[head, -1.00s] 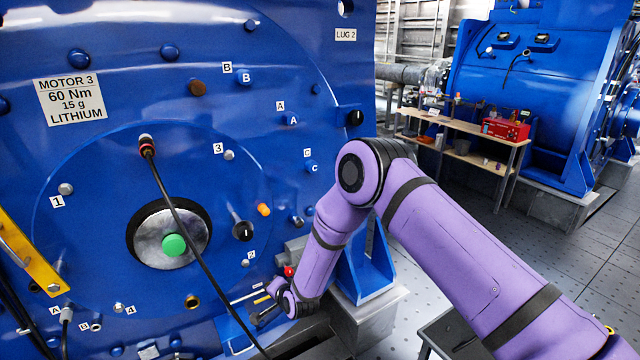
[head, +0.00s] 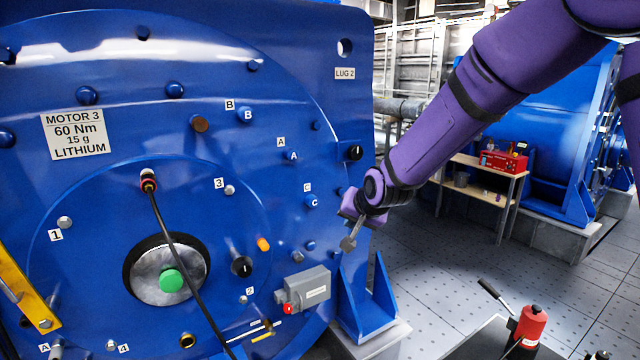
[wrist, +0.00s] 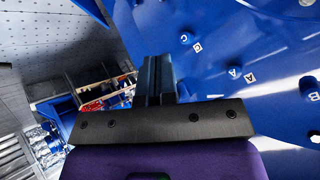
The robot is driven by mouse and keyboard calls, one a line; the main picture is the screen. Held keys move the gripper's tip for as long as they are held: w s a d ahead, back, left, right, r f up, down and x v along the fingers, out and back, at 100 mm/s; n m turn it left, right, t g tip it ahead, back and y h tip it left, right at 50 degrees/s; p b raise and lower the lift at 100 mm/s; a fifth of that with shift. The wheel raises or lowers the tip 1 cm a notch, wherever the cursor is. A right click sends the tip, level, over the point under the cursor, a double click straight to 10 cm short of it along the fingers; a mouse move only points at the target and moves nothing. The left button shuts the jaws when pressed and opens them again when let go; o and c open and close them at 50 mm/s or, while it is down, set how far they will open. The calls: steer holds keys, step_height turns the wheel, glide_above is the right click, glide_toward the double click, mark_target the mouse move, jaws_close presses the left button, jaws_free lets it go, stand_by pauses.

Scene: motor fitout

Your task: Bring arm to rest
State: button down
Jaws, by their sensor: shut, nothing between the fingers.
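My purple arm reaches in from the upper right of the head view. My gripper (head: 349,243) hangs at its end, fingers together and empty, by the right edge of the blue motor face (head: 330,110). It appears apart from the motor, though the exact gap is hard to judge. In the wrist view my gripper (wrist: 157,75) shows as dark fingers close together beyond the black palm bar, with nothing between them. The motor face (wrist: 215,60) with its lettered bolts fills the right of the wrist view.
A grey box with a red button (head: 304,290) sits on the motor's lower right. A black cable (head: 185,265) hangs across its front. A red canister (head: 530,325) stands at the lower right. A workbench with a red toolbox (head: 503,161) stands behind; the floor (head: 430,250) between is clear.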

steer(key=s+d+r+n+g+h, duration=0.1)
steer(key=s+d+r+h, duration=0.1)
steer(key=s+d+r, duration=1.2)
steer(key=s+d+g, duration=0.1)
steer(key=s+d, duration=0.3)
steer(key=s, duration=0.7)
steer(key=s+d+n+h, duration=0.1)
steer(key=s+d, duration=0.4)
steer(key=s, duration=0.7)
steer(key=shift+s+r+g+h, duration=0.2)
steer(key=shift+s+g+h, duration=0.1)
steer(key=shift+g, duration=0.1)
steer(key=c, duration=1.8)
jaws_free()
